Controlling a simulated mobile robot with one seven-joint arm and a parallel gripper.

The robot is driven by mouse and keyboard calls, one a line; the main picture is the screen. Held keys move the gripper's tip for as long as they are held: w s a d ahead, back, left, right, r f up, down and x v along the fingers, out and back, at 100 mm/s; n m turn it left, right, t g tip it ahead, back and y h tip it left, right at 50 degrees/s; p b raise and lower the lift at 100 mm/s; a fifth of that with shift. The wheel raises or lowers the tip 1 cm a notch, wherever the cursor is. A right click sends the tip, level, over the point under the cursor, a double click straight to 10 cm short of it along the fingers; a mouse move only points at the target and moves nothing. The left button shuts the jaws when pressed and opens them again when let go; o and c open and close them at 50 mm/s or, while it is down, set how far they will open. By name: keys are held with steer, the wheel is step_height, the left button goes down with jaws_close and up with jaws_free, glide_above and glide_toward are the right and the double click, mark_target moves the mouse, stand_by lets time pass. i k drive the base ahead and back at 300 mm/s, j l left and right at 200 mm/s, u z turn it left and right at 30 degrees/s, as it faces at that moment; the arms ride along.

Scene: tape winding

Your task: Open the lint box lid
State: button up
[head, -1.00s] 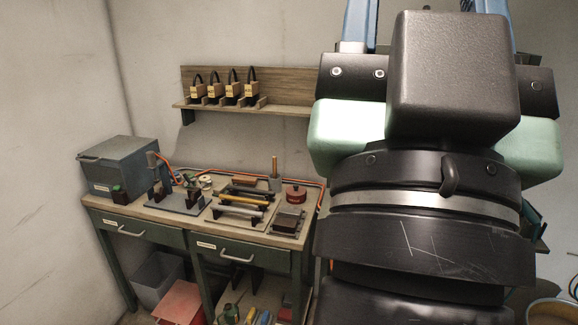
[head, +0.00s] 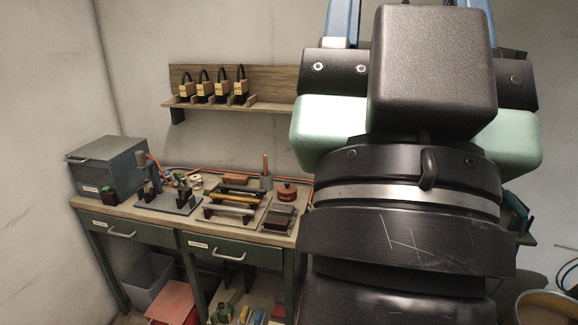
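A blue-grey metal box (head: 112,168) stands on the left end of the workbench. Its lid (head: 108,148) is down, with a pale bar handle (head: 77,160) at the upper front edge. A small label is on its front, too small to read, so I cannot confirm it is the lint box. My gripper (head: 425,75) fills the right foreground, seen from behind, with a black block, green housing and two blue bars running up out of the frame. Its fingertips are out of view. It is well to the right of the box in the picture, not touching it.
A wall shelf (head: 270,106) carries several padlock-like items. A grey bin (head: 148,280) and a red box (head: 172,303) are below. My arm hides the right side.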

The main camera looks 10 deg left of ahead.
mark_target(107, 148)
steer(key=j+u, duration=0.15)
steer(key=u, duration=0.35)
steer(key=i+j+u, duration=0.25)
steer(key=i+j, duration=0.25)
steer(key=i+j+u, duration=0.2)
steer(key=i+j, duration=0.25)
steer(key=i+j+u, duration=0.25)
steer(key=i, duration=0.45)
steer(key=i+j, duration=0.25)
steer(key=i, duration=0.15)
steer(key=i+j, duration=0.3)
steer(key=i, duration=0.15)
